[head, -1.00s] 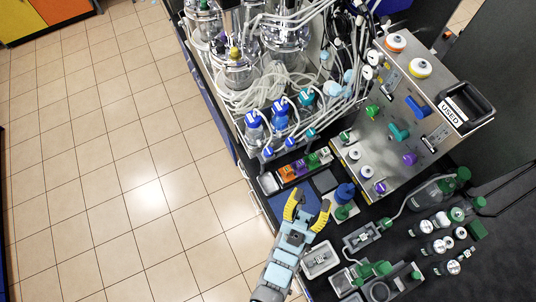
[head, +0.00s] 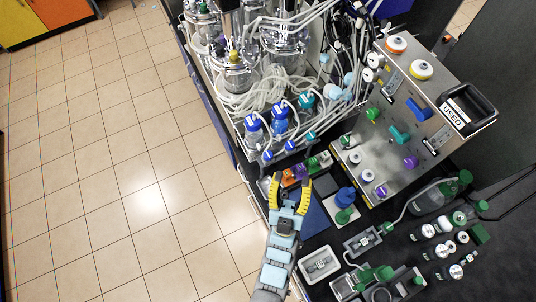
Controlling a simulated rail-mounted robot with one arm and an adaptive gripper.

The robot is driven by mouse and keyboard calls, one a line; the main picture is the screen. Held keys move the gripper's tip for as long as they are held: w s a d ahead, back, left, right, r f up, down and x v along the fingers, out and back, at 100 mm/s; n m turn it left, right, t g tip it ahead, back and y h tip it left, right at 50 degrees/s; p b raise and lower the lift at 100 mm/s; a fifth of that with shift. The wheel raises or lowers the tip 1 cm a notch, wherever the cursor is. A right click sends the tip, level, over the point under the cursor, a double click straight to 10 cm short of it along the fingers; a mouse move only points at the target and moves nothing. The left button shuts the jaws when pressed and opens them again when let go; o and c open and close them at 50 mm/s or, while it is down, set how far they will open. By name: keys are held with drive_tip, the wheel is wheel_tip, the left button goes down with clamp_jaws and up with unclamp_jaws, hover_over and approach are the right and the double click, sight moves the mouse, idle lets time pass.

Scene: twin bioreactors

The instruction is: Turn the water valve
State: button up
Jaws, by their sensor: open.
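A metal panel (head: 365,135) on the right carries several coloured valve handles. There is a blue one (head: 418,108), a teal one (head: 400,133), a purple one (head: 411,161) and a green one (head: 373,114). I cannot tell from labels which is the water valve. My gripper (head: 291,182), with two yellow fingers, is open and empty. It is over the front edge of the bench, left of and below the panel, apart from all the handles. Its fingertips appear near a row of small coloured blocks (head: 318,161), which they partly overlap in view.
Glass vessels (head: 285,45) with tubing and blue-capped bottles (head: 280,117) stand behind my gripper. A blue and green fitting (head: 344,201) is just right of it. Bottles and trays (head: 318,264) crowd the lower right. The tiled floor (head: 110,170) at left is clear.

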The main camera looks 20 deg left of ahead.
drive_tip(key=w+a+f+n+g+y+b, duration=0.2)
drive_tip(key=w+a+f+g+y, duration=0.1)
drive_tip(key=a+f+g, duration=0.5)
drive_tip(key=w+a+f+n+g+y+b, duration=0.25)
drive_tip(key=a+f, duration=0.35)
drive_tip(key=a, duration=0.4)
drive_tip(key=a+f+n+g+b, duration=0.1)
drive_tip(key=a+f+g, duration=0.3)
drive_tip(key=a+f, duration=0.4)
drive_tip(key=m+t+h+b, duration=0.3)
drive_tip(key=m+h+b, duration=1)
drive_tip(key=h, duration=0.7)
approach(265, 158)
drive_tip(key=shift+m+g, duration=0.25)
drive_tip(key=shift+m, duration=0.2)
drive_tip(key=p+x, duration=0.1)
drive_tip(key=x, duration=0.2)
drive_tip(key=p+x, duration=0.2)
drive_tip(key=x, duration=0.1)
drive_tip(key=r+p+x, duration=0.1)
drive_tip(key=x, duration=0.3)
drive_tip(key=shift+p, duration=0.35)
drive_tip(key=shift+x, duration=0.8)
drive_tip(key=shift+a+f, duration=0.1)
drive_tip(key=shift+f, duration=0.05)
